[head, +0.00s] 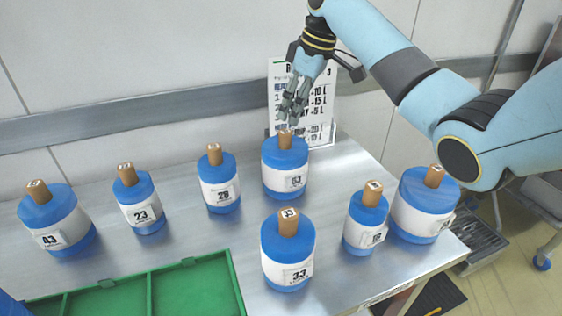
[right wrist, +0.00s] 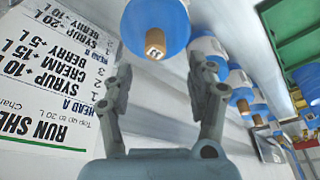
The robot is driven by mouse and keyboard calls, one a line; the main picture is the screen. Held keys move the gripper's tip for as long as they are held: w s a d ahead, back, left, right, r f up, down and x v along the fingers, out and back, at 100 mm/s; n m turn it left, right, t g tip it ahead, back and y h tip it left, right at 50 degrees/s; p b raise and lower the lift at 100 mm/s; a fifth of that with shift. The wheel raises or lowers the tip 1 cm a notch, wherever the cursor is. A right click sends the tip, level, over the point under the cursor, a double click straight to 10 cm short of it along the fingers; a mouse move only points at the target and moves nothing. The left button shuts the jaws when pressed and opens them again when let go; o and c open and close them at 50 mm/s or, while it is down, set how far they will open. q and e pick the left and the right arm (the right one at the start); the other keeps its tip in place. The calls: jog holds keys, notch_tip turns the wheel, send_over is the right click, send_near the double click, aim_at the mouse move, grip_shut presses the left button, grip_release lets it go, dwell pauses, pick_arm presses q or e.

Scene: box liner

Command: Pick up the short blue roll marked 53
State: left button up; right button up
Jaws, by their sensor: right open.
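A blue roll (head: 270,152) with a white band and a brown core stands upright at the back of the metal table; its small label looks like 53, though it is hard to read. My right gripper (head: 291,112) is open and empty, just above and behind this roll's core in the head view. In the right wrist view the roll (right wrist: 152,14) shows at the top, its core end pointing toward the gap between the open fingers (right wrist: 160,78). The fingers appear apart from the core. My left gripper is not in view.
Other blue rolls marked 43 (head: 62,212), 23 (head: 140,200), 20 (head: 219,180) and 33 (head: 286,255) stand around it. A smaller roll (head: 366,220) and a wide roll (head: 423,203) stand at right. A green divided tray (head: 190,290) lies front left. A run sheet (head: 318,110) stands behind.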

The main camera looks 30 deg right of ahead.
aim_at(285, 131)
jog(key=x, duration=0.2)
jog(key=shift+w+a+f, duration=0.1)
jog(key=shift+f, duration=0.3)
jog(key=shift+w+f, duration=0.1)
jog(key=shift+f, duration=0.2)
jog(key=x, duration=0.4)
jog(key=shift+w+f, duration=0.15)
jog(key=shift+w, duration=0.3)
jog(key=shift+w+f, duration=0.1)
jog(key=shift+f, duration=0.2)
jog(key=shift+c, duration=1.3)
jog(key=c, duration=0.9)
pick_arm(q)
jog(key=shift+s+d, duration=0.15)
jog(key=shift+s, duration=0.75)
pick_arm(e)
grip_shut()
